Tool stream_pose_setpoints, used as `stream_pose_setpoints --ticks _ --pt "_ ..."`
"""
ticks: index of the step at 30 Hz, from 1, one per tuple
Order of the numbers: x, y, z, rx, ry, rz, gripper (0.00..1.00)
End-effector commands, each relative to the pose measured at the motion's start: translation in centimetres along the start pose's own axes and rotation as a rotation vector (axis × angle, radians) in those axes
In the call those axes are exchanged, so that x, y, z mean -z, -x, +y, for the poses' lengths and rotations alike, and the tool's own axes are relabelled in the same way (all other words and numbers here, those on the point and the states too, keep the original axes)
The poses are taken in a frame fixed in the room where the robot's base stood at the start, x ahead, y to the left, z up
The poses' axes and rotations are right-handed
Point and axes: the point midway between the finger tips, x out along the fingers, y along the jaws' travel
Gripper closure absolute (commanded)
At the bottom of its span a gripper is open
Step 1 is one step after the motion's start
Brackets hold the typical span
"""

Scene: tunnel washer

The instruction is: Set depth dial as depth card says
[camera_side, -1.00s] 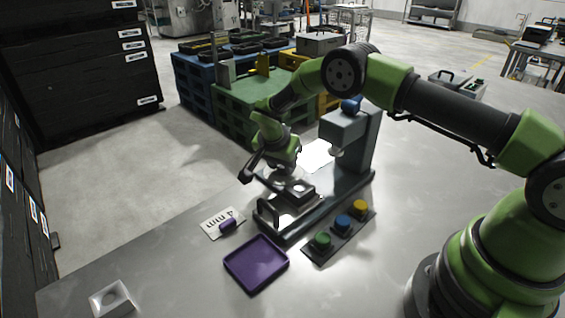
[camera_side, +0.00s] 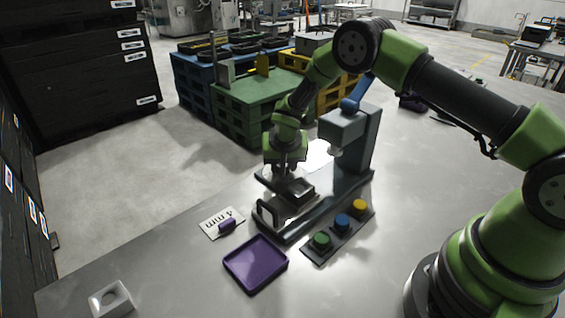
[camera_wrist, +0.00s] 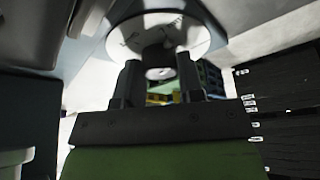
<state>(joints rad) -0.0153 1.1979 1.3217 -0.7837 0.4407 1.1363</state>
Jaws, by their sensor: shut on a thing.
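A white dial disc (camera_wrist: 190,35) with dark marks fills the top middle of the wrist view. A dark knob with a pale round end (camera_wrist: 159,73) stands out from it. My gripper (camera_wrist: 158,82) has its two fingers on either side of this knob, shut on it. The marks are too blurred to read. In the side view my gripper (camera_side: 284,172) is left of the grey press (camera_side: 347,127), and I cannot make out the dial there. The white depth card (camera_side: 211,224) lies on the table, appears to read "4 mm", and has a small purple piece on it.
An empty purple tray (camera_side: 255,264) is in front of the press base. Green (camera_side: 321,240), blue and yellow buttons sit on a dark strip to its right. A white block with a hole (camera_side: 110,299) is at front left.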

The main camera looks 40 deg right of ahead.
Motion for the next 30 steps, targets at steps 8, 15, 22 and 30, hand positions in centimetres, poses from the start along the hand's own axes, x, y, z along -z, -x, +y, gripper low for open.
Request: stream_pose_setpoints --ticks 8,15,22,30 --pt "0.13 0.03 0.19 0.097 0.229 0.002 0.88" --pt "0.14 0.0 0.23 0.155 0.364 0.002 0.88" --pt "0.19 -0.02 0.26 0.193 0.456 0.003 0.88" --pt "0.19 -0.02 0.23 0.218 0.519 0.004 0.88"
